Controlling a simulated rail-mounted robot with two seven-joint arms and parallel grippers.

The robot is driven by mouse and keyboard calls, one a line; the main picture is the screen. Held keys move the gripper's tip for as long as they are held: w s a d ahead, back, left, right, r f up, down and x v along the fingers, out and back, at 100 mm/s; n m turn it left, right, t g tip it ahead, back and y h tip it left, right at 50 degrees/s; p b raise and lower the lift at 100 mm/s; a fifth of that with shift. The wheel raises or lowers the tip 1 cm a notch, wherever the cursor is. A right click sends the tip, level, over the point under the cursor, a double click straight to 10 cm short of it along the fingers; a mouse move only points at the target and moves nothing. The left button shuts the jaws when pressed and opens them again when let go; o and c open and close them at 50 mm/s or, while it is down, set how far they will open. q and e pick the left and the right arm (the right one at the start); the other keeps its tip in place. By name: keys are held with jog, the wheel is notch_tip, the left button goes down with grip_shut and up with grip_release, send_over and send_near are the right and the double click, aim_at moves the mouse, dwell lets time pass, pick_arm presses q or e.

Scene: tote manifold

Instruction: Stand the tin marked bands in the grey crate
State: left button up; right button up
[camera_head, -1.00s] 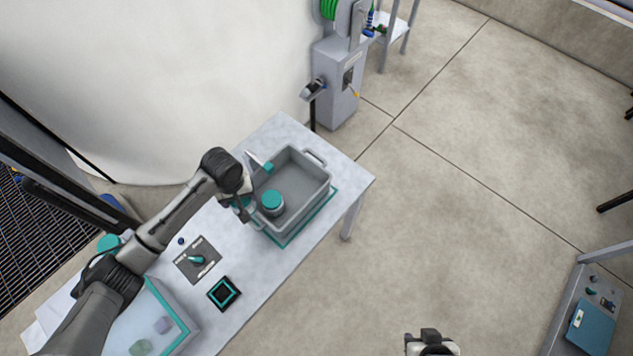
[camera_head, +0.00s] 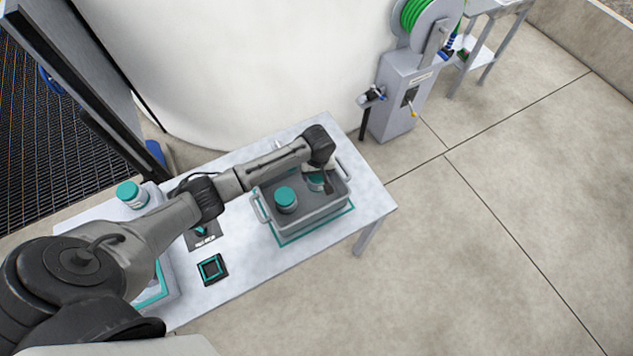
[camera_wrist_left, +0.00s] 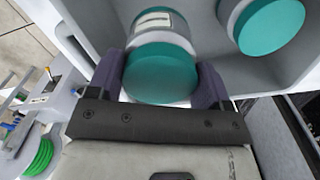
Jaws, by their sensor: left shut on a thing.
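The grey crate (camera_head: 262,212) stands on the table. One tin with a teal lid (camera_head: 286,198) stands in its left part; it also shows at the upper right of the left wrist view (camera_wrist_left: 270,25). My left gripper (camera_head: 317,179) reaches into the crate's right part. It is shut on a second teal-lidded tin (camera_wrist_left: 160,72), with one finger on each side. That tin looks upright within the crate walls; whether it touches the floor I cannot tell. Its pale label is too small to read, so I cannot confirm the word bands. My right gripper is out of view.
Another teal-lidded tin (camera_head: 130,192) stands at the table's left. A black square with a teal outline (camera_head: 212,269) and a dark panel (camera_head: 203,236) lie left of the crate. A hose reel stand (camera_head: 397,95) is behind the table. The table's front right corner is bare.

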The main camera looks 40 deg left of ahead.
pick_arm(q)
jog(key=shift+f+b, duration=0.4)
jog(key=shift+f, duration=2.2)
jog(key=o, duration=0.7)
jog(key=shift+f, duration=0.15)
jog(key=shift+c, duration=0.2)
notch_tip(320, 180, up, 12)
jog(key=shift+r+p, duration=0.15)
jog(key=shift+p, duration=0.8)
